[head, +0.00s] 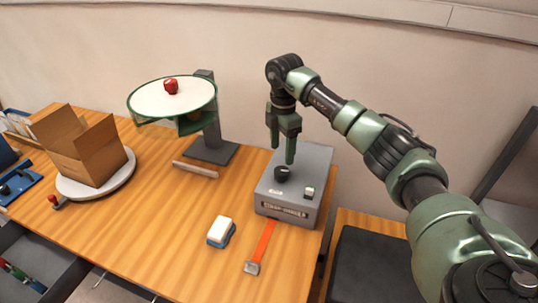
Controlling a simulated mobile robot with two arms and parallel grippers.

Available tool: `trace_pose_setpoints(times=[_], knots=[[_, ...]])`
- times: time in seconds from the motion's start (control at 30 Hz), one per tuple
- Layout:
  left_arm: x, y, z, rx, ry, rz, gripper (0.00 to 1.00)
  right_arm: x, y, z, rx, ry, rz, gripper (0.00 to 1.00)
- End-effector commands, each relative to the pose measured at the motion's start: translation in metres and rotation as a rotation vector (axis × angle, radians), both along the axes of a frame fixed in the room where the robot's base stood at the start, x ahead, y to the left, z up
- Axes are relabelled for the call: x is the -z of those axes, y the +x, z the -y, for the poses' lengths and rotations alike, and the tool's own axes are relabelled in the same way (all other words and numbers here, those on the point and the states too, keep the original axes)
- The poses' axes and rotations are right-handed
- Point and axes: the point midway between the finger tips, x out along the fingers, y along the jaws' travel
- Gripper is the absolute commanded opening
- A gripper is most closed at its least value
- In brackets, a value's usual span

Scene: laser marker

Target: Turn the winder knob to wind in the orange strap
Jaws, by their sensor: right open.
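The winder is a grey box (313,178) with a label on its front, near the table's right edge. Its dark round knob (282,173) is on top, on the left side. The orange strap (264,240) comes out below the box front and lies on the table, with a pale metal end piece (252,267). My right gripper (281,154) points down above the box, open and empty. One fingertip is just above the knob in the picture; I cannot tell whether it touches. My left gripper is not in view.
A white and blue block (221,231) lies left of the strap. A round green-rimmed stand (150,103) holds a red object (171,86). An open cardboard box (95,155) sits on a white turntable (72,189) at left. The table middle is mostly clear.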

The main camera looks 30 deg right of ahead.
Motion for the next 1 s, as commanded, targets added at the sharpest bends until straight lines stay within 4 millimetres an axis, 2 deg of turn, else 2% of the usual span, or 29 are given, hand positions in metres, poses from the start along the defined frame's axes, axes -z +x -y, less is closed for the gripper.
trace_pose_setpoints(times=[0.1,0.17,0.4,0.53,0.7,0.83,0.97,1.0], knots=[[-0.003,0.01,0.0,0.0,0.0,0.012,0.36,0.003,0.0,0.0,0.0,0.001,-0.001,0.64],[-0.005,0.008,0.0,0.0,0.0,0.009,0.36,0.008,-0.001,0.0,0.0,0.001,-0.003,0.64],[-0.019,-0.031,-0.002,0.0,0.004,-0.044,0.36,0.045,-0.002,0.0,0.0,0.002,-0.004,0.64],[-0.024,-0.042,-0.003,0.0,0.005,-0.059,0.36,0.063,-0.001,-0.001,-0.002,0.004,-0.002,0.64],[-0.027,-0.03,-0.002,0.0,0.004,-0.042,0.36,0.076,-0.001,0.0,-0.001,0.002,0.0,0.64],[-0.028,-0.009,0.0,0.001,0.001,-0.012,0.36,0.078,-0.001,0.0,-0.002,0.002,0.001,0.64],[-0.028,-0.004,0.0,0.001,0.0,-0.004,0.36,0.078,-0.001,0.0,-0.002,0.002,0.001,0.64],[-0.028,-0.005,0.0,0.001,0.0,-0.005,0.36,0.078,-0.001,0.0,-0.002,0.002,0.001,0.56]])
